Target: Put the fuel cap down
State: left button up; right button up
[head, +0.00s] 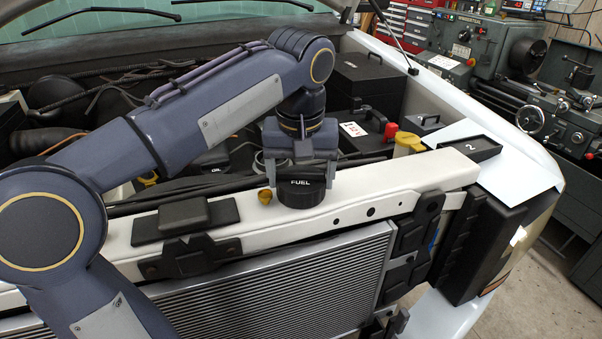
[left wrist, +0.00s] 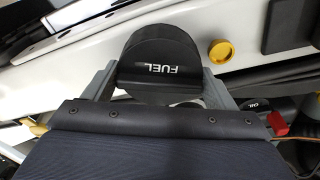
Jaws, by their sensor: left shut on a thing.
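The fuel cap (head: 301,190) is a round black cap with white "FUEL" lettering on its grip. In the head view it is at the white front crossmember (head: 380,192) of the engine bay, near the middle of the picture. My left gripper (head: 300,178) points down with a finger on each side of the cap and is shut on it. In the left wrist view the cap (left wrist: 165,62) sits between the fingers. I cannot tell whether its underside touches the crossmember. My right gripper is not in view.
A small yellow cap (head: 265,196) is on the crossmember just left of the fuel cap. A black pad (head: 185,219) is at left. A yellow reservoir cap (head: 407,143) stands behind. Crossmember right of the cap is mostly clear.

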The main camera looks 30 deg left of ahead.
aim_at(300, 185)
pick_arm(q)
jog(key=shift+f, duration=0.2)
jog(key=o, duration=1)
jog(key=shift+c, duration=0.2)
jog(key=shift+r, duration=0.15)
notch_tip(300, 185, up, 12)
jog(key=s+p, duration=0.1)
jog(key=p, duration=0.1)
jog(key=shift+s+d, duration=0.3)
jog(key=shift+d, duration=0.1)
